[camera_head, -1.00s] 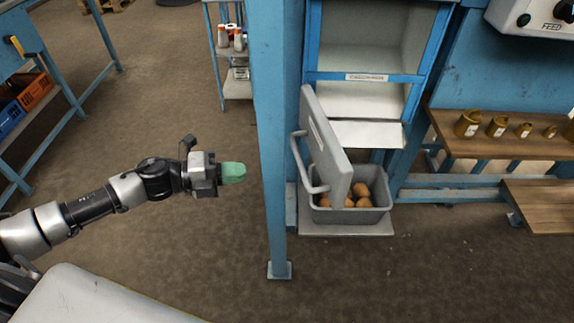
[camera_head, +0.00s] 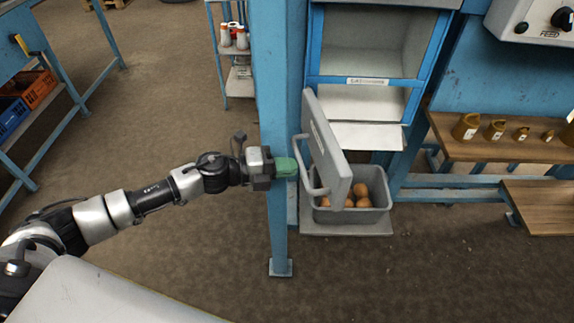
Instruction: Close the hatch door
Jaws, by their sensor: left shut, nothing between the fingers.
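The hatch door (camera_head: 331,152) is a grey panel with a bar handle (camera_head: 304,172) on its outer, left face. It stands swung open, hinged at the left side of the blue-framed hatch opening (camera_head: 365,101). My left gripper (camera_head: 287,167) has green fingertips that are shut and empty. In the picture it overlaps the blue post and its tips end just left of the door's handle. I cannot tell whether they touch it. My right gripper is not in view.
A blue post (camera_head: 272,220) stands left of the door. A grey bin (camera_head: 376,216) with several brown round items sits below the opening, partly behind the door. A wooden shelf (camera_head: 500,140) with brass weights is at the right. The floor in front is clear.

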